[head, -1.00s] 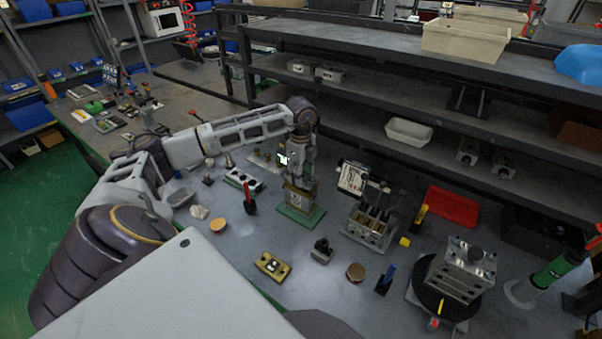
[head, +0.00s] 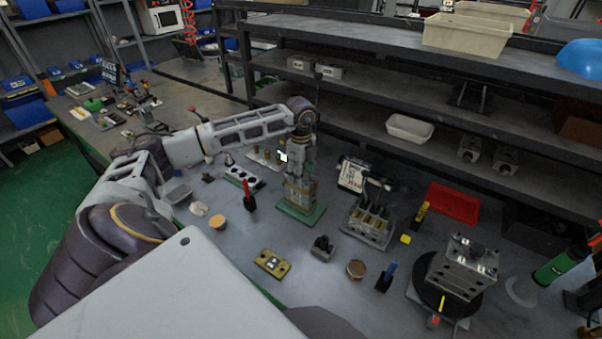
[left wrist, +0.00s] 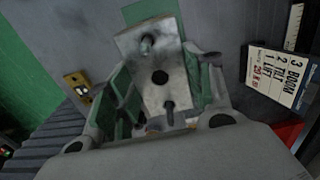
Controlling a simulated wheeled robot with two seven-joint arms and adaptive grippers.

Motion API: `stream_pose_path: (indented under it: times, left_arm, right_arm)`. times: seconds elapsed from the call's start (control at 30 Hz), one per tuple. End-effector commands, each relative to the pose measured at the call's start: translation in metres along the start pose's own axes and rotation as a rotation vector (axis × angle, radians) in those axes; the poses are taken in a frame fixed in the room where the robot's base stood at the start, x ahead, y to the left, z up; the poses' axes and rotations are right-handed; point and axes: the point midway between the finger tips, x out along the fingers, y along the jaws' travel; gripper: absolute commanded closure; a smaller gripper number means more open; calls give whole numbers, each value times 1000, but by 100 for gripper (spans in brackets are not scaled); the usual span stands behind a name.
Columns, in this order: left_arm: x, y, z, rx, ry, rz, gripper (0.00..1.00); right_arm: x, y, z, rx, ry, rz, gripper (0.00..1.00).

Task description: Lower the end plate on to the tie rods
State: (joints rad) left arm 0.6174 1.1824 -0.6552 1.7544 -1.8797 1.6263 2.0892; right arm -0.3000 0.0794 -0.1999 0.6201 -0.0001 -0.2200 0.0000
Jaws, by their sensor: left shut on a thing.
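My left gripper (head: 300,172) points down over a block stack (head: 299,193) on a green base (head: 290,212) in the head view. In the left wrist view the left gripper (left wrist: 166,78) is shut on a grey metal end plate (left wrist: 157,88), with a green-lined finger on each side. The plate has a dark central hole. Two tie rod ends show at the plate, an upper one (left wrist: 147,44) and a lower one (left wrist: 169,108). I cannot tell whether the plate rests on the stack. My right gripper is not in view.
A label card (head: 352,176) and a grey valve block (head: 368,226) stand right of the stack. A red-handled tool (head: 249,199) stands to its left. A brass block (head: 272,263) and a black-topped block (head: 322,249) lie in front. A metal block (head: 464,266) sits on a turntable at right.

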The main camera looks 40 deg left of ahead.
Motion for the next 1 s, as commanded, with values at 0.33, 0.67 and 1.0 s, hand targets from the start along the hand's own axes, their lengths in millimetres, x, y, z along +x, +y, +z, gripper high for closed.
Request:
stream_pose_path:
  times: [0.33, 0.67, 1.0]
  left_arm:
    - [0, 0, 0, 0, 0, -1, 23]
    - [-2, 0, 0, 0, 0, 0, 23]
    - [-32, 0, 0, 0, -1, -2, 23]
  right_arm:
    - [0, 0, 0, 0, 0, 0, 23]
    - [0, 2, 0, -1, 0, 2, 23]
    - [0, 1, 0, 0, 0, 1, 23]
